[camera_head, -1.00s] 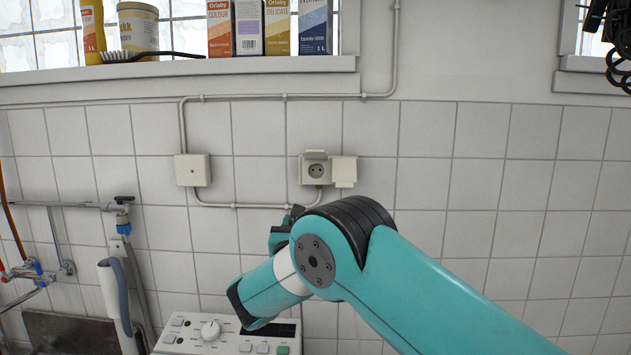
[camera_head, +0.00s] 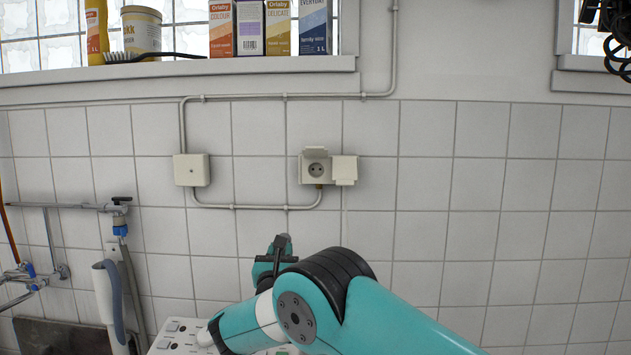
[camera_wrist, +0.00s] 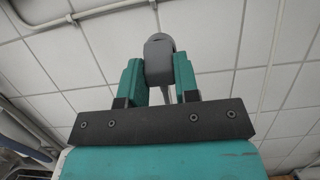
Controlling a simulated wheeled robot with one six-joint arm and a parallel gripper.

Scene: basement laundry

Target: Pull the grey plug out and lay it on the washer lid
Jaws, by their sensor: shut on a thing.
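In the wrist view, my gripper (camera_wrist: 158,82) is shut on the grey plug (camera_wrist: 159,50), one finger on each side of it. The plug's rounded end sticks out beyond the fingertips, and its cord hangs back between the fingers. In the head view, my gripper (camera_head: 274,255) is below and left of the wall socket (camera_head: 316,169), clear of it. The socket's left outlet has its flap up and is empty; the right flap is shut. The washer's control panel (camera_head: 174,336) shows at the bottom, partly behind my arm. The washer lid cannot be made out.
A junction box (camera_head: 192,170) and conduit run on the tiled wall. Boxes (camera_head: 278,28), a tub and a brush stand on the windowsill (camera_head: 180,78). Taps (camera_head: 28,275), pipes and a grey-white handle (camera_head: 108,300) are at the left. The wall at right is clear.

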